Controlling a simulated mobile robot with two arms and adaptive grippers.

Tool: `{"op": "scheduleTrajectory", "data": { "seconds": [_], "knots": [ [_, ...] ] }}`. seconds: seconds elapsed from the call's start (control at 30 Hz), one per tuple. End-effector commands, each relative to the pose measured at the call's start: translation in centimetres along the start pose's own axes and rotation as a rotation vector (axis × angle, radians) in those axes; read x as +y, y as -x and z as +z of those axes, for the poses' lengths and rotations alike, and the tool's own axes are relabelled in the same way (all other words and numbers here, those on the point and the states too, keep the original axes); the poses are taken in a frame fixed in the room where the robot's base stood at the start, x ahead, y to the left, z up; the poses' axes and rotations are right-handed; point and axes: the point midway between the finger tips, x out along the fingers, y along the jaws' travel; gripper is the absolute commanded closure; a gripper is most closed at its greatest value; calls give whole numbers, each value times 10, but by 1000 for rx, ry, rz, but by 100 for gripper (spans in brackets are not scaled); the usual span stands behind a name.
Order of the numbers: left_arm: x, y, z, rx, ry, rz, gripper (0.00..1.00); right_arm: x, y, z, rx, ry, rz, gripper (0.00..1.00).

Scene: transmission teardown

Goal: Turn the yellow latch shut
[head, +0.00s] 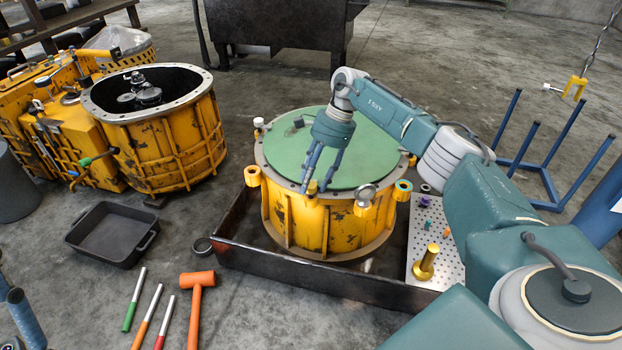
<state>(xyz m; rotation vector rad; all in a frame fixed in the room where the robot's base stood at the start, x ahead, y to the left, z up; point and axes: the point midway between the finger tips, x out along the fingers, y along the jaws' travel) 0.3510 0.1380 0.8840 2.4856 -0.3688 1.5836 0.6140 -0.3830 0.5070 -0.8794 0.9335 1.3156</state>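A yellow housing (290,222) with a flat green lid (375,150) stands upright in a dark tray. Several small yellow fittings sit around its rim. One small yellow piece, likely the latch (312,188), is at the front rim, partly covered by my fingers. Others are at the left rim (252,176) and right rim (402,190). My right gripper (317,188) points down over the front edge of the lid. Its two fingers are apart, with the tips at or just above the front rim. Contact with the latch cannot be told.
The dark tray (310,285) surrounds the housing. A perforated plate (424,240) with a gold part (427,262) lies right. An open yellow housing (170,140) stands left. A black pan (110,235), an orange mallet (195,300) and a blue rack (545,165) are on the floor.

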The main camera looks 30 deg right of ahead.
Motion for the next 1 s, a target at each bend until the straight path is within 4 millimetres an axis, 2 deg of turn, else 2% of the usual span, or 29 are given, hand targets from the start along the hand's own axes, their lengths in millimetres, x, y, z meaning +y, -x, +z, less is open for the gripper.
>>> {"op": "scheduleTrajectory", "data": {
  "seconds": [0.17,0.4,0.6,0.73,1.0],
  "knots": [
    [0,0,0,0,0,0,60,-1,23,0,0,0,-4,55],
    [0,0,0,0,-1,0,60,-2,75,1,-1,2,-5,55],
    [0,0,0,0,-1,0,60,-2,106,2,-2,2,-3,55],
    [0,0,0,1,-1,0,60,-2,116,2,-1,2,-2,55],
    [0,0,0,1,-1,1,60,-1,118,2,-2,3,-1,55]
  ]
}}
